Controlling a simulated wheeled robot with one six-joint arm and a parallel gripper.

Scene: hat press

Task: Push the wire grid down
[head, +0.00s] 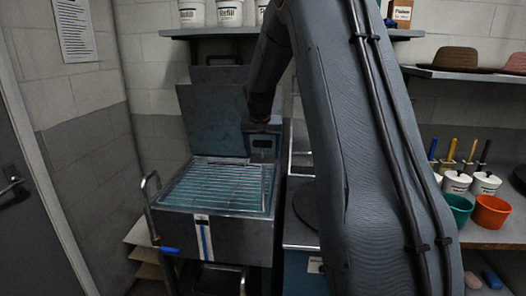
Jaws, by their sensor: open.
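The wire grid (220,187) is a set of pale parallel rods in a frame. It lies flat across the open top of a grey metal tank (235,236) with a teal interior. The tank's lid (208,125) stands raised behind it. My gripper (263,153) is at the end of my arm, above the grid's back right corner, in front of the lid. It is open and small in the picture, and its fingertips are hard to make out. I cannot tell whether it touches the grid.
A bent metal handle (152,186) and a blue-tipped lever (169,250) stick out at the tank's left. A shelf (190,33) with white buckets hangs above. At right, a bench (478,235) holds pots and brushes. My arm hides much of the middle.

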